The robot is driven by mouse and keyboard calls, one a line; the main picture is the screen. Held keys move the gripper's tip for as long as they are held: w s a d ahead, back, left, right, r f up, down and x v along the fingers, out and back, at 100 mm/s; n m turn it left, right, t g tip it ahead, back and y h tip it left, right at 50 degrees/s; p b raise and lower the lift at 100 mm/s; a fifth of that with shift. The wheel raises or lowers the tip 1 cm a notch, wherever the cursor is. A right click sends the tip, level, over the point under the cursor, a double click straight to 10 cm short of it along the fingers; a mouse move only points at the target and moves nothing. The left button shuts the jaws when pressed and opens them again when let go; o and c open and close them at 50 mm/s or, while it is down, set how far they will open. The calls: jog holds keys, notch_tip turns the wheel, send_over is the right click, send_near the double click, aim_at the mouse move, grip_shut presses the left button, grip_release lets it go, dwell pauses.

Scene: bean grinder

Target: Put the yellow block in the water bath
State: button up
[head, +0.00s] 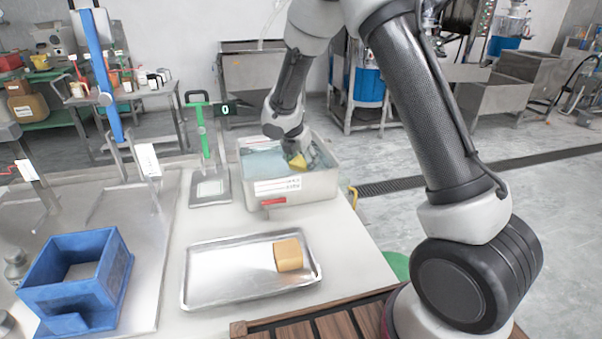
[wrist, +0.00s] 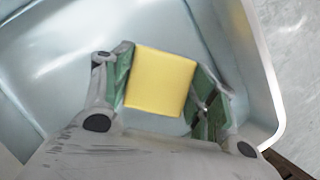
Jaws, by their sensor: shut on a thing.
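The yellow block (wrist: 160,81) is between the two green-padded fingers of my gripper (wrist: 162,85) in the wrist view, and the fingers are shut on it. In the head view the yellow block (head: 297,161) shows at the end of my gripper (head: 298,158), over the right part of the water bath. The water bath (head: 318,187) is a pale rectangular basin with labels on its front and bluish water inside. In the wrist view the basin's wall (wrist: 262,75) surrounds the block. I cannot tell whether the block touches the water.
A metal tray (head: 225,275) holds a tan block (head: 288,254) in front of the bath. A small scale (head: 210,190) with a green post stands left of the bath. A blue square container (head: 75,280) sits at the left. The table's right edge is close to the bath.

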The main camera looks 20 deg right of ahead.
aim_at(301, 171)
jog(key=shift+a+f, duration=0.1)
jog(key=shift+f, duration=1.95)
jog(key=shift+f, duration=0.1)
jog(key=o, duration=1.1)
